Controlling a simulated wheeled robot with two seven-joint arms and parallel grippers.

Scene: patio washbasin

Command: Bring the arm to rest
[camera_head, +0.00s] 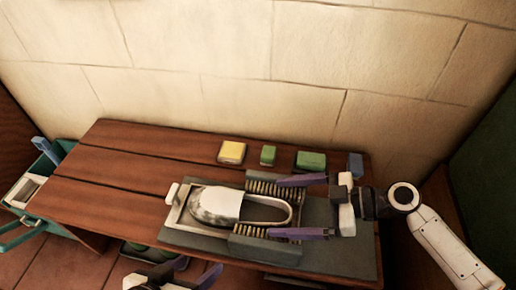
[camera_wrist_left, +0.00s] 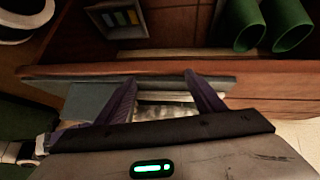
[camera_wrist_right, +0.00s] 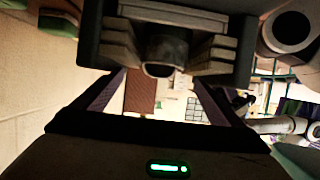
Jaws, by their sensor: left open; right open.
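My right gripper (camera_head: 274,207) comes in from the right of the table, its purple fingers spread and pointing left over the brush blocks (camera_head: 278,189) at either side of a grey and white shoe (camera_head: 215,206). Nothing shows between the fingers in the right wrist view (camera_wrist_right: 155,95) except the background; whether they touch the blocks I cannot tell. My left gripper (camera_head: 194,266) is at the bottom of the head view, by the table's front edge, partly cut off. Its fingers are spread in the left wrist view (camera_wrist_left: 165,85), with no object clearly held.
The shoe and blocks are on a dark grey mat (camera_head: 345,262) on the wooden table (camera_head: 110,180). A teal crate (camera_head: 32,226) stands left. Green cylinders (camera_wrist_left: 262,25) show in the left wrist view.

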